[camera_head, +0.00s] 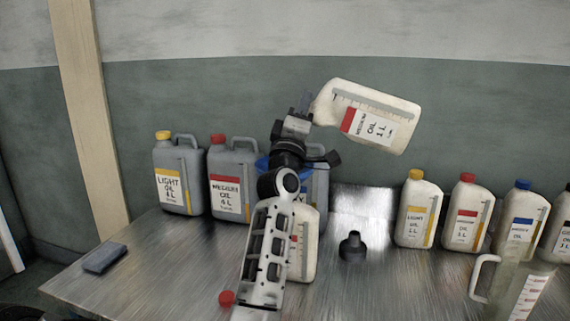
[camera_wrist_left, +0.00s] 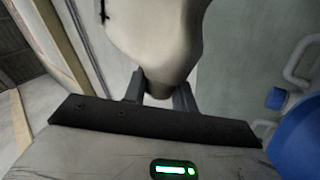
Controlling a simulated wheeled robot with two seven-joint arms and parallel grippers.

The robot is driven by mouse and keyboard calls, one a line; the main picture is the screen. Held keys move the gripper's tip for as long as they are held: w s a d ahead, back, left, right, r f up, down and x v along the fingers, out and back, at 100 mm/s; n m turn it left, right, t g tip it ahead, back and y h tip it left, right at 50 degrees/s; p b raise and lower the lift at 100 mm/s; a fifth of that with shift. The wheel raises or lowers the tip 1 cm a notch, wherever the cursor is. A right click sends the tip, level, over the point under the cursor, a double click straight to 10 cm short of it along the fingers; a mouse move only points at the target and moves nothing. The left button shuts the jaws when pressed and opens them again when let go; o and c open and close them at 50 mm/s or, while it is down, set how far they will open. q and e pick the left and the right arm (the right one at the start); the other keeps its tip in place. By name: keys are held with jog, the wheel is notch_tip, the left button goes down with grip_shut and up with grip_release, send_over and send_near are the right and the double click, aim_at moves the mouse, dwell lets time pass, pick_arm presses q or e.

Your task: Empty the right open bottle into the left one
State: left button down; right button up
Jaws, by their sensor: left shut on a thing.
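A white "Medium oil 1 L" bottle (camera_head: 368,120) with a red label band is held up in the air, tilted almost onto its side with its neck end to the left. My left gripper (camera_head: 305,104) is shut on its neck end. In the left wrist view the pale bottle (camera_wrist_left: 155,40) narrows down between the two fingers (camera_wrist_left: 158,88). A second white bottle (camera_head: 303,245) stands upright on the table, mostly hidden behind my left arm; its top is hidden. The held bottle is above and to the right of it. My right gripper is in neither view.
Grey jugs (camera_head: 178,178) stand at the back left. Several capped 1 L bottles (camera_head: 417,215) stand at the right, with a clear measuring jug (camera_head: 515,290) in front. A black funnel-like piece (camera_head: 352,247), a red cap (camera_head: 226,298) and a dark flat block (camera_head: 105,257) lie on the metal table (camera_head: 160,265).

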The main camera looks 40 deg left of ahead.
pick_arm(q)
jog(key=shift+s+a+r+n+g+y, duration=0.1)
jog(key=shift+s+a+n+g+y, duration=0.15)
jog(key=shift+n+y, duration=0.35)
jog(key=shift+s+a+r+n+g+y, duration=0.15)
jog(key=shift+s+a+n+y, duration=0.2)
jog(key=shift+n, duration=0.45)
jog(key=shift+a+n+g+y+p, duration=0.1)
jog(key=shift+n+g+y+p, duration=0.15)
jog(key=shift+n+g+y, duration=1.1)
jog(key=shift+n+g+y+p, duration=0.3)
jog(key=shift+n+g+y, duration=0.5)
jog(key=shift+n, duration=1.2)
jog(key=shift+a+n+g+y+p, duration=0.1)
jog(key=shift+n+g+y+p, duration=0.15)
jog(key=shift+n+g+y, duration=0.9)
dwell(2.1)
